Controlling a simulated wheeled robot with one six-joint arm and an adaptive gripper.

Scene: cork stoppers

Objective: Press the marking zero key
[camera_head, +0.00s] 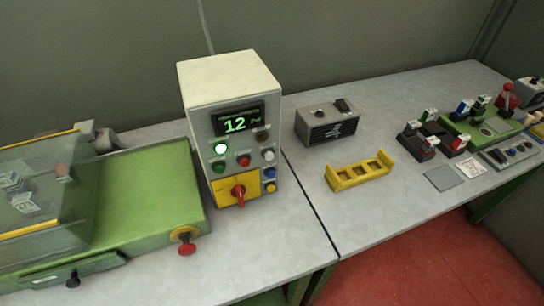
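A pale control box (227,85) stands upright on the bench left of centre. Its green display (235,122) reads 12 with smaller characters after it. Below are a bright lit lamp (221,148), a green button (219,167), a red button (243,160), a dark knob (262,135), a whitish button (268,155), a blue button (270,171) and a yellow button (270,187). A red rotary switch (238,194) sits on a yellow plate. No key's label is legible, so I cannot tell which is the marking zero key. My gripper is not in view.
A green machine (145,190) with a clear cover and a red knob (186,247) fills the left. A grey box (327,123) and a yellow rack (359,172) stand right of centre. Stamps, a red lever (508,98) and a button strip (508,154) are far right.

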